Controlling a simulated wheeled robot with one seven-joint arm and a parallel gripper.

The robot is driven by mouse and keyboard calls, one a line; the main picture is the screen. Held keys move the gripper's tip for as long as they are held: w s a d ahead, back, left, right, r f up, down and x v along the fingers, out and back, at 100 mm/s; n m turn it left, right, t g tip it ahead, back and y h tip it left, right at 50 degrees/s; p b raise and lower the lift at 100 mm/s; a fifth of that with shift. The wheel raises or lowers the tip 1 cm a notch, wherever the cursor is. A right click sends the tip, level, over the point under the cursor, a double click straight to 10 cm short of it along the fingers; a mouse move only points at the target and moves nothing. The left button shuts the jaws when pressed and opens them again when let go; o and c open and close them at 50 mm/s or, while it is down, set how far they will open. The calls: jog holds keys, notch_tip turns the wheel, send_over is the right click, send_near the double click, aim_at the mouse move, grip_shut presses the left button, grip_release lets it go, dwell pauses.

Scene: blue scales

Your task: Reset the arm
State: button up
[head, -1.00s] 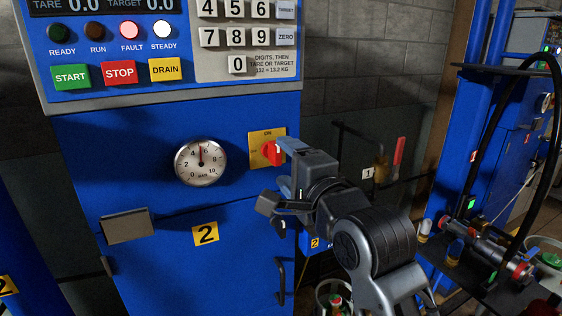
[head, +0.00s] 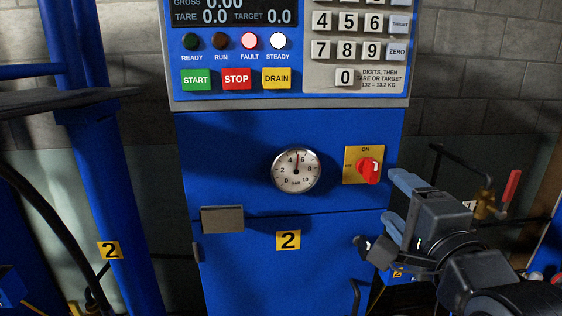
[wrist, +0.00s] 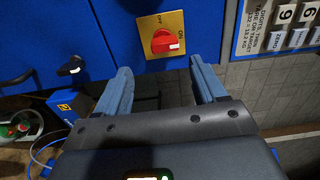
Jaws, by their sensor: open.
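My gripper (head: 390,198) is open and empty, in front of the blue cabinet (head: 235,140) at its right side. Its two blue-grey fingers also show spread in the wrist view (wrist: 160,66). A red rotary knob (head: 369,171) on a yellow plate (head: 350,178) marked ON and OFF sits just left of the fingertips in the head view. The fingers look clear of it. In the wrist view the knob (wrist: 163,41) is beyond the fingertips, its white mark at its right side. My arm fills the lower right of the head view.
A keypad panel (head: 308,78) with lit FAULT and STEADY lamps is above. A round gauge (head: 297,171) and a grey box (head: 222,219) are on the cabinet. A pipe with a red-handled valve (head: 510,190) is right of my gripper. A blue post (head: 110,200) stands left.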

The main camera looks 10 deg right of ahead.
jog(key=s+d+f+n+g, duration=0.1)
jog(key=s+f+n+g, duration=0.1)
jog(key=s+f+n, duration=1.4)
jog(key=s, duration=1)
jog(key=s+a+f+n+g, duration=0.1)
jog(key=s+f, duration=0.1)
jog(key=s, duration=1.1)
jog(key=shift+s+a+f+n, duration=0.2)
jog(key=shift+f+n, duration=0.15)
jog(key=shift+n, duration=0.05)
